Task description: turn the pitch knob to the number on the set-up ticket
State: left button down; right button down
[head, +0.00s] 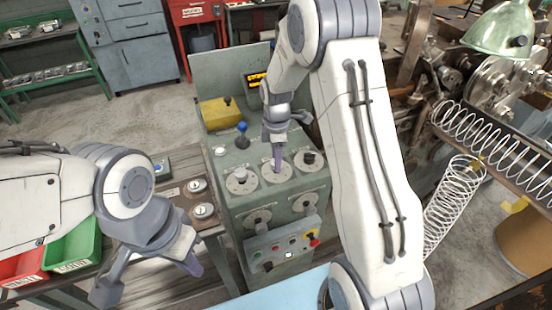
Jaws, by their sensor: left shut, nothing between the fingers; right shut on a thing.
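The green control console (232,205) stands in the middle of the head view. Its sloped top has a row of three round dials: a left dial (241,182), a middle dial (267,176) and a right dial (309,161). Dial labels and numbers are too small to read, so I cannot tell which is pitch. My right gripper (277,163) points down at the middle dial and is shut on its knob, which the fingers largely hide. My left gripper (192,265) is shut and empty, low at the left, apart from the console. I cannot make out a set-up ticket.
A blue-ball lever (242,128) and a yellow box (221,112) are behind the dials. A button panel (283,246) is on the console's front. Green (75,243) and red (24,268) bins lie left. Coiled springs (453,200) and machinery stand right, beyond my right arm.

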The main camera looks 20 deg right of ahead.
jog(key=shift+r+n, duration=0.1)
jog(key=shift+n, duration=0.3)
jog(key=shift+c, duration=1.9)
grip_release()
notch_tip(320, 180, up, 10)
jog(key=b, duration=0.2)
jog(key=shift+r, duration=0.2)
